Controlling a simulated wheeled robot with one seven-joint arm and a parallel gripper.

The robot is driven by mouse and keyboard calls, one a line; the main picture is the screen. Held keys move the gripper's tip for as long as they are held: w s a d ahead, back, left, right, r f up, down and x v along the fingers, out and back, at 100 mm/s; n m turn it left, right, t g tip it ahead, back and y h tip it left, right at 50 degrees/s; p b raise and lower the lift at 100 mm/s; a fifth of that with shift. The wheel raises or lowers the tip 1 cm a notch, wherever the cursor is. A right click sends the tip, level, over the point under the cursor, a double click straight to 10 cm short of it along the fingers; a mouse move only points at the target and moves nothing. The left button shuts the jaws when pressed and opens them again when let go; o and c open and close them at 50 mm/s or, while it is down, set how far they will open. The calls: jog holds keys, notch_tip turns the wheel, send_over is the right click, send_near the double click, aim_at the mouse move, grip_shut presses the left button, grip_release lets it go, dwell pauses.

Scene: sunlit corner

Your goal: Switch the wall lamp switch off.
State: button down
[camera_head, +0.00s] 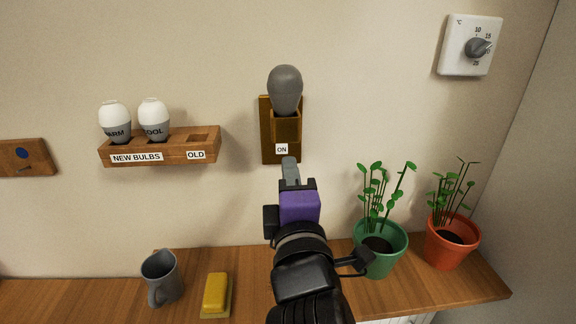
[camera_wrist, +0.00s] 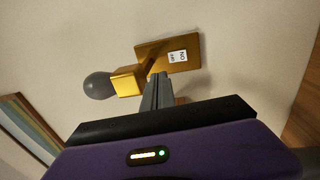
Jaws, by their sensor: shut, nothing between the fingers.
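The bulb does not glow. A small white label (camera_head: 281,149) reading ON is low on the plate. My gripper (camera_head: 289,163) is shut and empty, its fingertips at the lower edge of the plate in the head view. In the wrist view, the fingertips (camera_wrist: 158,82) are close to the plate (camera_wrist: 187,53), beside the holder; I cannot tell whether they touch it. The switch lever cannot be made out, and my fingers may hide it.
A wooden bulb rack (camera_head: 186,148) with two white-and-grey bulbs hangs left of the lamp. A thermostat (camera_head: 470,46) is at upper right. A green plant pot (camera_head: 381,258), an orange pot (camera_head: 451,245), a grey mug (camera_head: 161,279) and a yellow block (camera_head: 216,292) stand on the shelf.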

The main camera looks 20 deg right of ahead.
jog(key=shift+s+a+r, duration=0.1)
jog(key=shift+s+a, duration=0.05)
jog(key=shift+s, duration=0.35)
jog(key=shift+s+a+r, duration=0.1)
jog(key=shift+s+a, duration=0.05)
jog(key=shift+s, duration=0.3)
